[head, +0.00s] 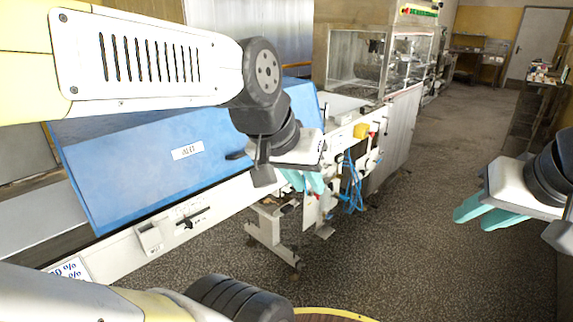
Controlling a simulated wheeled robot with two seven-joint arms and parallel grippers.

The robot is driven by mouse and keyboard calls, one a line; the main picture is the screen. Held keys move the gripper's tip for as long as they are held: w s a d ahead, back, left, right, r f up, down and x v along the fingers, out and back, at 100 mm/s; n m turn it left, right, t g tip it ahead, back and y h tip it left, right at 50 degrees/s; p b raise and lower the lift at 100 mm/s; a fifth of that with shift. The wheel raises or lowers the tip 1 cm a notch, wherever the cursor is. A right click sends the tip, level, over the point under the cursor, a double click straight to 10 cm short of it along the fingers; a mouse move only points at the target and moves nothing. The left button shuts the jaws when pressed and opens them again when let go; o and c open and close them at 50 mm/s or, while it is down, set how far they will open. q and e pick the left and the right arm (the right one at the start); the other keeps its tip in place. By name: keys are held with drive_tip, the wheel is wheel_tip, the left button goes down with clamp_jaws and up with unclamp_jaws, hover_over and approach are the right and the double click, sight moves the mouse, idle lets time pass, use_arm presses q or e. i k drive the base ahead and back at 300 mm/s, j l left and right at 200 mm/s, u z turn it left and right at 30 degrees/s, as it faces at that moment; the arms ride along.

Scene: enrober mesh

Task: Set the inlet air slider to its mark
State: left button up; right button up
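A white panel (120,255) runs along the front of the machine below the blue cover. A slider with a small black knob (188,222) sits on this panel, with faint markings near it that are too small to read. My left gripper (304,188) hangs to the right of the slider, beyond the right end of the blue cover, apart from the knob. Its teal fingers look parted and empty, partly hidden by its white body. My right gripper (484,220) is far to the right over the floor, open and empty, with its two teal fingers apart.
The blue cover (130,165) bears a small white label. Blue hoses (352,188) hang at the machine's end. Speckled floor (400,250) is clear.

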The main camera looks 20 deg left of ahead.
sight(188, 223)
drive_tip(key=u, duration=1.7)
